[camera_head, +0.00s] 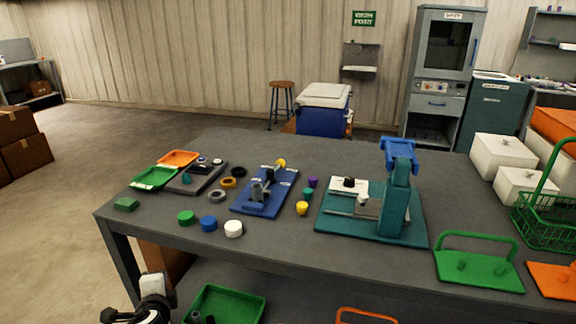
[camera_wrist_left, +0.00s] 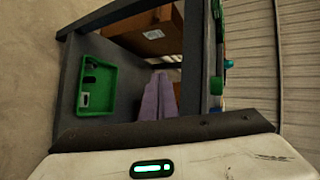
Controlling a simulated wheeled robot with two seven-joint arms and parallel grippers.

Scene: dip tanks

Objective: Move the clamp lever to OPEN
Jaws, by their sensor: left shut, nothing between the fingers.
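A blue clamp fixture (camera_head: 250,203) stands on the grey table (camera_head: 290,250), left of the middle in the head view. A lever with a yellow knob (camera_head: 281,163) shows at its far end. The small labels on its base are too small to read, so I cannot tell the lever's marked position. My left gripper (camera_wrist_left: 159,78) is shut and empty in the left wrist view. In the head view my left arm shows low at the front left, below the tabletop edge and well apart from the fixture. My right gripper is not in view.
A teal press (camera_head: 398,200) with a blue top stands right of the fixture. Several coloured caps and rings lie around the fixture. Green (camera_head: 154,178) and orange (camera_head: 178,158) trays sit at the left. A green tray (camera_head: 226,303) is on the lower shelf.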

